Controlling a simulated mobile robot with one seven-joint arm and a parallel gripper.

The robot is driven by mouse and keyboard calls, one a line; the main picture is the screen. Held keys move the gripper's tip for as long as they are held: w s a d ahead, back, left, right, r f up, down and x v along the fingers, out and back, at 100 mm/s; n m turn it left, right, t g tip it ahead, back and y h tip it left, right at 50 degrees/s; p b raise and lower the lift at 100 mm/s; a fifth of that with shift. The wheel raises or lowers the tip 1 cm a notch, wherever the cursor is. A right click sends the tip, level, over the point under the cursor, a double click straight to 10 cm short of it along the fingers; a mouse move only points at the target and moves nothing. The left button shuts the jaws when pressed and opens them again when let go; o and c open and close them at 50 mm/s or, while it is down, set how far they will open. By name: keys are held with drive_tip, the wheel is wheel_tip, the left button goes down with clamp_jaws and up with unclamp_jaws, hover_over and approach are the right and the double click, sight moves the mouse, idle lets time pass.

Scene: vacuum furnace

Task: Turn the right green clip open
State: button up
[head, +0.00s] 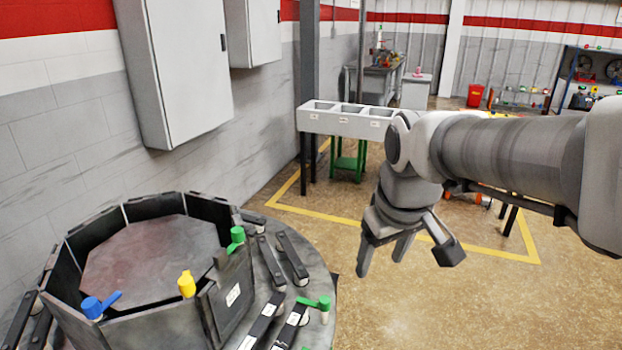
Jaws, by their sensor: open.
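The right green clip (324,303) sits on the lower right edge of the round furnace (180,208). Its short lever points left from an upright green knob. Another green clip (237,234) stands on the furnace's inner wall, farther up and left. My gripper (384,262) hangs in the air, pointing down, above and right of the right green clip. It is open and empty, and clear of the furnace. None of the clips is hidden by it.
A yellow clip (187,284) and a blue clip (92,306) stand on the furnace wall. Dark bars lie around its rim. A grey bin stand (345,121) is behind my gripper. Open floor (420,310) lies right of the furnace.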

drive_tip(key=w+a+f+n+g, duration=0.2)
drive_tip(key=w+a+f+n, duration=0.15)
drive_tip(key=w, duration=0.55)
drive_tip(key=n+g, duration=0.1)
drive_tip(key=n, duration=0.3)
approach(324, 299)
drive_tip(key=shift+m+h, duration=0.3)
drive_tip(key=shift+m, duration=0.05)
drive_tip(key=f, duration=1.1)
drive_tip(key=shift+w+a, duration=0.1)
drive_tip(key=shift+w, duration=0.15)
clamp_jaws()
